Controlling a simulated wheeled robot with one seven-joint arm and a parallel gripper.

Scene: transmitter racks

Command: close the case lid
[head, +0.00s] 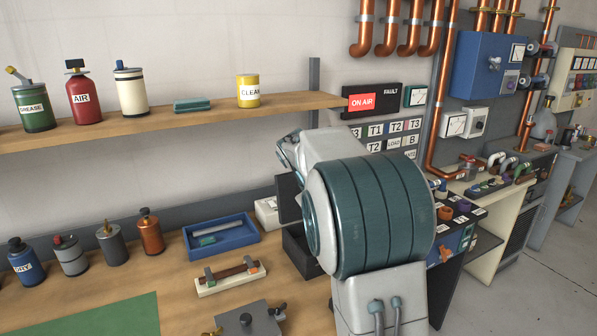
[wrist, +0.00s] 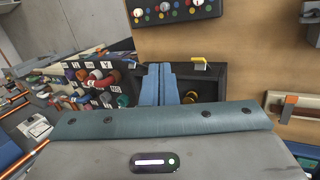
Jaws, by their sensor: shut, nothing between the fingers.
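The black case (head: 298,252) stands on the wooden bench, partly hidden behind my arm. Its dark lid (head: 287,198) stands raised at the back, so the case is open. In the wrist view the dark case (wrist: 222,80) lies just beyond my gripper, with a yellow piece at its far edge and small orange and dark things inside. My gripper (wrist: 160,70) shows there with its blue fingers together and empty, over the case's left part. I cannot tell whether the fingers touch the case or lid. In the head view my arm hides the gripper.
A blue tray (head: 221,236) and a cream block with a brown bar (head: 231,276) lie left of the case. A small white box (head: 267,213) is close behind it. A shelf (head: 180,122) with cans runs above. A control panel (wrist: 176,10) lies beyond the case.

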